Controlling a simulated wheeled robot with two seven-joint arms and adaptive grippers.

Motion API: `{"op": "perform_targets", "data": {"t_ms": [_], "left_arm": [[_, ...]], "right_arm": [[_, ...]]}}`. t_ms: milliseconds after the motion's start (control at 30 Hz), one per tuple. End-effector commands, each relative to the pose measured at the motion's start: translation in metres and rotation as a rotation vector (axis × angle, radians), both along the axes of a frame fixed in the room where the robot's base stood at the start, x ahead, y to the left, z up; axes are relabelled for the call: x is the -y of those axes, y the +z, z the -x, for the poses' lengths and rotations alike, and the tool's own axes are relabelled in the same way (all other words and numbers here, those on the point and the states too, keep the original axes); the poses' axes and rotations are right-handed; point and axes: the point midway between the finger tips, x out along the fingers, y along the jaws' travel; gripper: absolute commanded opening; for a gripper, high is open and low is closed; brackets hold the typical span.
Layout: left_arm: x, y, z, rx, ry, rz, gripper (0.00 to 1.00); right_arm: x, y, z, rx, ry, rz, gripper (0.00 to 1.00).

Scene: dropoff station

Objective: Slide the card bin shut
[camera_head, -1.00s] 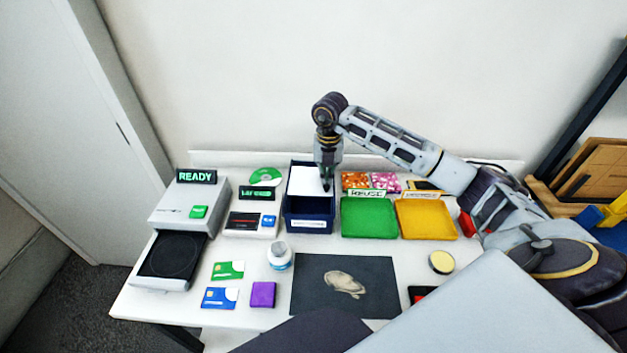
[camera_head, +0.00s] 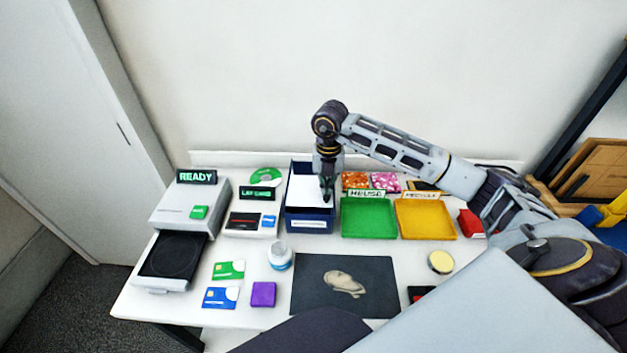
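The card bin (camera_head: 310,213) is a dark blue box with a pale label on its front, standing at the back middle of the white table. A white sheet or panel shows inside its opening. My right gripper (camera_head: 326,196) points down at the bin's right part, over or in its opening. Whether its fingertips touch the bin, and whether they are shut, I cannot tell at this size. My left gripper is not in view.
A green tray (camera_head: 368,219) and a yellow tray (camera_head: 427,220) stand right of the bin. A card reader (camera_head: 250,222) is on its left, with a READY machine (camera_head: 190,205) whose black drawer (camera_head: 172,256) is out. A white jar (camera_head: 279,257) and dark mat (camera_head: 310,283) are in front.

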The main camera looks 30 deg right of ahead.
Motion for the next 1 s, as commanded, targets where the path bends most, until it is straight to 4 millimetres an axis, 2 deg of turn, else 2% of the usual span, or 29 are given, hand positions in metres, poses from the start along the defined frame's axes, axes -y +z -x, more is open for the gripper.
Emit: {"op": "perform_targets", "data": {"t_ms": [33,267,567,800,1000], "left_arm": [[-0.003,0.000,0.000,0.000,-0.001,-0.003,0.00],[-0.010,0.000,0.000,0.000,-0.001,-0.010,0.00],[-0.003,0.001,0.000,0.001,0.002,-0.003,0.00],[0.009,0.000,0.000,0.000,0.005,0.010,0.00],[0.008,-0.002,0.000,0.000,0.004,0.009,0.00]], "right_arm": [[-0.002,-0.007,0.005,-0.014,0.003,0.002,0.00],[-0.007,-0.007,0.013,-0.014,0.002,0.002,0.00],[-0.013,-0.007,0.024,-0.014,0.002,0.002,0.00],[-0.012,-0.008,0.022,-0.014,0.001,0.002,0.00],[-0.009,-0.008,0.018,-0.014,0.001,0.002,0.00]]}}
